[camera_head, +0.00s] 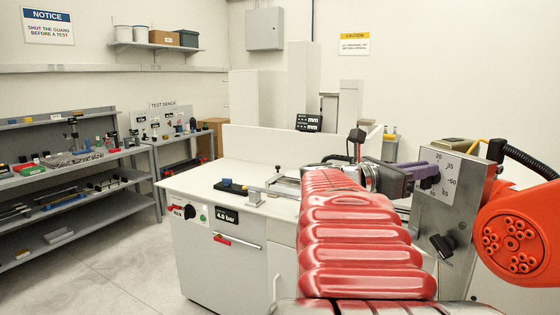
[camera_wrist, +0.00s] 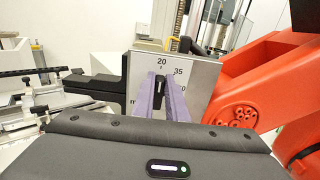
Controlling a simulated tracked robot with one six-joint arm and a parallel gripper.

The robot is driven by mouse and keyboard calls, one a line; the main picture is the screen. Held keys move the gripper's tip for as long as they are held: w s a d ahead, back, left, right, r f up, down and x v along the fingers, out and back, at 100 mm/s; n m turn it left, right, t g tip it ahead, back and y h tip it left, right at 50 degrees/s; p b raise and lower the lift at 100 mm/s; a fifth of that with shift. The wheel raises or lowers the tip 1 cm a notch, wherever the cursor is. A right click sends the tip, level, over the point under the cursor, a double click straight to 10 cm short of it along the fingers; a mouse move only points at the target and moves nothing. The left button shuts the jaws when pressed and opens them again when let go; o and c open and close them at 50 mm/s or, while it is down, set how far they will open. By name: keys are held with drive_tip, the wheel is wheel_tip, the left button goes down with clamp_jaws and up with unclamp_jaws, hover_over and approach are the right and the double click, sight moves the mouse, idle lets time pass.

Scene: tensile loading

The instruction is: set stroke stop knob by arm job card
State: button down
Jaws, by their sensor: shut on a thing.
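The stroke stop knob (camera_wrist: 159,86) is black and sits on a grey dial plate (camera_wrist: 198,75) marked 20 and 35, with more numbers partly hidden. My gripper (camera_wrist: 160,80) has purple fingers shut on this knob, one finger on each side. In the head view, my gripper (camera_head: 430,172) reaches the upper part of the dial plate (camera_head: 434,215), and the fingers hide the knob. The knob's pointer setting cannot be read clearly. A second black knob (camera_head: 443,244) is lower on the plate. I cannot make out a job card.
A white bench (camera_head: 225,175) with a 4.0 bar display (camera_head: 227,217) stands left of my arm. A dark mm readout (camera_head: 308,122) is behind it. A large orange machine part (camera_head: 518,235) is close right of the plate. Shelves (camera_head: 75,195) hold parts at far left.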

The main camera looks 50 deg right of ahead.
drive_tip(key=shift+m, duration=0.3)
drive_tip(key=m, duration=0.4)
drive_tip(key=s+m, duration=0.1)
drive_tip(key=m, duration=0.1)
drive_tip(key=shift+a+f, duration=0.2)
drive_tip(key=shift+a, duration=0.1)
drive_tip(key=m, duration=0.3)
drive_tip(key=shift+s+a+f+m, duration=0.15)
drive_tip(key=shift+s+f+m, duration=0.1)
drive_tip(key=shift+m, duration=0.05)
drive_tip(key=m, duration=0.3)
drive_tip(key=shift+s+f+m, duration=0.15)
drive_tip(key=shift+f+m, duration=0.15)
drive_tip(key=shift+f, duration=0.05)
drive_tip(key=m, duration=0.3)
drive_tip(key=f+m, duration=0.1)
drive_tip(key=m, duration=0.2)
drive_tip(key=shift+a+f, duration=0.1)
drive_tip(key=shift+f, duration=0.1)
drive_tip(key=m, duration=0.4)
drive_tip(key=shift+f, duration=0.4)
drive_tip(key=shift+w+f+m, duration=0.1)
drive_tip(key=shift+f+m, duration=0.05)
drive_tip(key=shift+m, duration=0.6)
drive_tip(key=shift+w+f+m, duration=0.1)
drive_tip(key=shift+m, duration=0.65)
